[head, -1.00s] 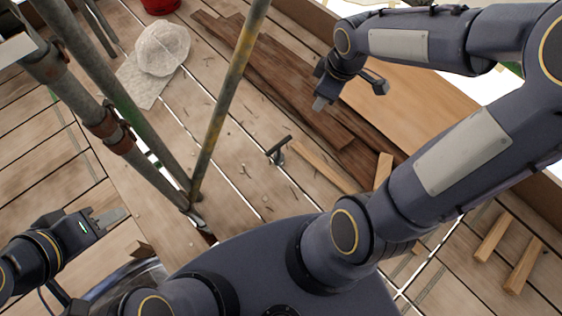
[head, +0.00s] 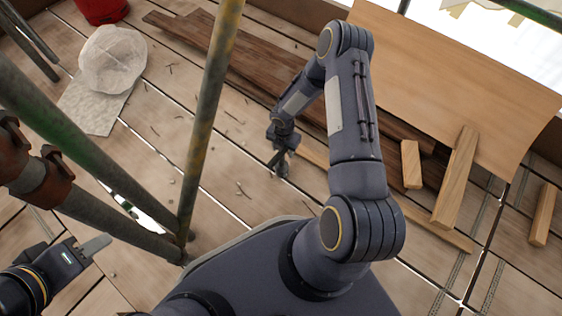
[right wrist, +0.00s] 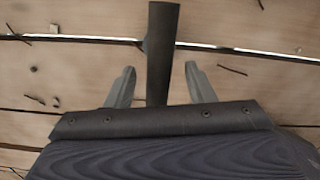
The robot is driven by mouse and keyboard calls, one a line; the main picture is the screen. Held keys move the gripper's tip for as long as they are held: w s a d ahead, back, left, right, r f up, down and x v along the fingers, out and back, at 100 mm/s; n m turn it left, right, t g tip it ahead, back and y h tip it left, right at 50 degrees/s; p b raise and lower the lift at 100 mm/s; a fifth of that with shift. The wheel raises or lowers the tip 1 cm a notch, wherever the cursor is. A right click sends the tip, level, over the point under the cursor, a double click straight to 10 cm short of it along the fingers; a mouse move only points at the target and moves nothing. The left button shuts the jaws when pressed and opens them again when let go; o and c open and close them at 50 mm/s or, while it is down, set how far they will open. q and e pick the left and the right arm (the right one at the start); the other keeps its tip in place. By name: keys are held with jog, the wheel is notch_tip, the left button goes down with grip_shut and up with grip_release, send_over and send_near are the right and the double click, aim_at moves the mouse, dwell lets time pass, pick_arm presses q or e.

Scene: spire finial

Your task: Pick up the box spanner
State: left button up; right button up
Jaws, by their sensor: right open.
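The box spanner (head: 282,171) is a dark, T-shaped tool standing on the deck boards, partly hidden by my right gripper in the head view. In the right wrist view its dark bar (right wrist: 163,35) runs up between and beyond the two fingers. My right gripper (head: 282,157) is directly above and around it. Its fingers (right wrist: 158,78) are open, one on each side of the bar with a gap to each. My left gripper (head: 92,246) is at the lower left, far from the spanner; whether its fingers are apart is unclear.
Scaffold poles (head: 207,125) rise left of the spanner. Dark planks (head: 240,75) and a plywood sheet (head: 455,80) lie behind, with pale wood offcuts (head: 456,180) at right.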

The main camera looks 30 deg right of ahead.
aim_at(282, 162)
jog(key=f+b, duration=0.2)
jog(key=f, duration=0.1)
jog(key=f+b, duration=0.1)
jog(key=f, duration=0.1)
jog(key=shift+a+f, duration=0.15)
jog(key=shift+a, duration=0.2)
jog(key=shift+c, duration=0.4)
grip_shut()
